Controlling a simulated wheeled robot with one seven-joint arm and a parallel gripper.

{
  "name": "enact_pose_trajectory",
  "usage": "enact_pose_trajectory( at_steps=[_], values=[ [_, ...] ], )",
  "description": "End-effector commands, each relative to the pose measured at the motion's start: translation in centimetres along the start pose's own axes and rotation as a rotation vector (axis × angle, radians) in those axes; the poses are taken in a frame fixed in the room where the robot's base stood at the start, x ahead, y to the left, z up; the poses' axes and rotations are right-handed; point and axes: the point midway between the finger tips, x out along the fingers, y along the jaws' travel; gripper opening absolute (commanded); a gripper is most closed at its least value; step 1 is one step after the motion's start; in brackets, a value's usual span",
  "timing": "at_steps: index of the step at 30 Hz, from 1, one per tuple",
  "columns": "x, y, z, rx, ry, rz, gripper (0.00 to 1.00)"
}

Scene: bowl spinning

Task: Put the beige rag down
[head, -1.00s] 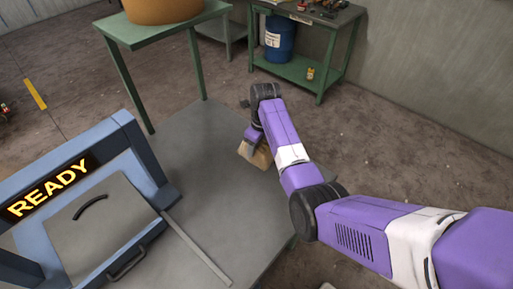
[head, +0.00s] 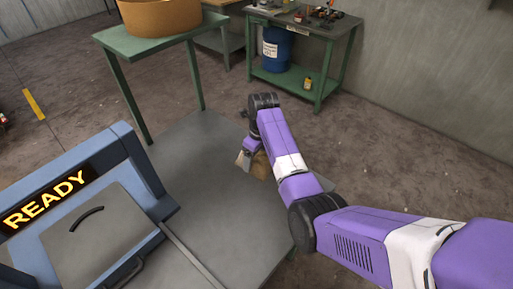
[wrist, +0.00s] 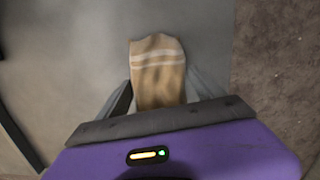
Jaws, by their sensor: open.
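The beige rag (head: 260,166) is at the grey metal table, under my gripper, near the table's right side. In the wrist view the rag (wrist: 157,62) is tan with white stripes across its far part. My gripper (head: 249,156) points down at the rag, and my arm hides part of both in the head view. In the wrist view my gripper (wrist: 162,95) has its fingers apart, one on each side of the rag. The near end of the rag is hidden behind the gripper body. I cannot tell whether the fingers touch it.
A blue-framed machine with a READY sign (head: 47,200) stands on the grey table (head: 195,150) at left. A green table (head: 150,38) holds a large orange-brown round container (head: 160,14) behind. A green workbench (head: 298,80) has a blue barrel (head: 277,50) beneath. The table's middle is clear.

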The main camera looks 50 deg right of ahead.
Motion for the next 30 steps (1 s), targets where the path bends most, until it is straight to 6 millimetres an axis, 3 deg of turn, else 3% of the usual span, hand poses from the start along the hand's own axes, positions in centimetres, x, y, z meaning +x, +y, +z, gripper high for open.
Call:
enact_pose_trajectory(
  at_steps=[15, 21, 30],
  values=[
    [-9.5, 0.0, 0.1, 0.000, -0.004, -0.002, 0.78],
    [-11.1, 0.0, 0.0, 0.000, -0.002, -0.001, 0.78],
    [-11.3, 0.0, 0.0, 0.000, -0.001, 0.000, 0.78]
  ],
)
